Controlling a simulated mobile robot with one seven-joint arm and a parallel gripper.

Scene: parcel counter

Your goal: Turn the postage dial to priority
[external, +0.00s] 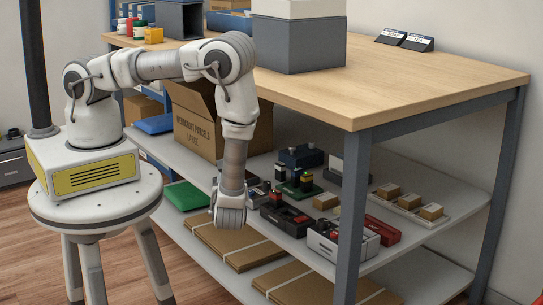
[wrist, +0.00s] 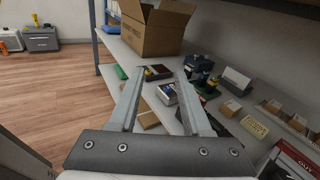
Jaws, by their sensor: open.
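My gripper (external: 228,218) hangs pointing down at the front edge of the upper shelf, beneath the counter top. In the wrist view my gripper (wrist: 160,72) has its two fingers apart, with nothing held between them. I cannot make out the postage dial or any priority mark in either view. A light grey box with dark and red parts on top (external: 343,240) stands on the shelf to the right of my gripper; whether it carries a dial is too small to tell.
An open cardboard carton (external: 194,122) stands on the shelf behind my arm. Dark trays, stamps, a red tray (external: 382,232) and small parcels (external: 432,211) crowd the shelf (external: 454,224). The wooden counter top (external: 440,85) overhangs it; a grey leg (external: 349,215) stands at the near corner.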

